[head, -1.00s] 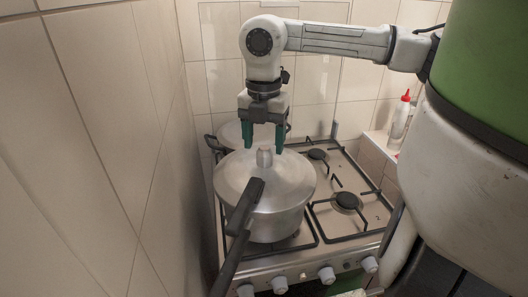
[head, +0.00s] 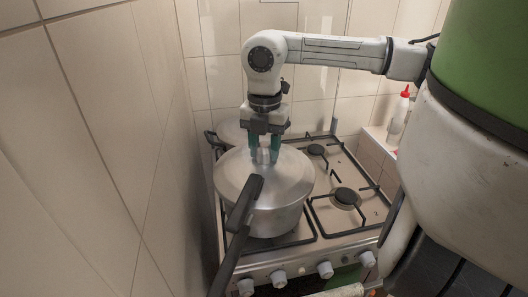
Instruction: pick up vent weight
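A pressure cooker (head: 262,190) with a domed metal lid and a long black handle stands on the front left of the stove. The vent weight (head: 264,156) is a small metal cylinder on top of the lid. My gripper (head: 265,155) points straight down over the lid, with one green finger on each side of the vent weight. The fingers are drawn in close against its sides, so it looks shut on the weight. The weight is still at the lid, partly hidden by the fingers.
The right-hand burners (head: 345,197) are bare. A bottle with a red cap (head: 399,117) stands on a ledge at right. A tiled wall (head: 150,150) is close on the left.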

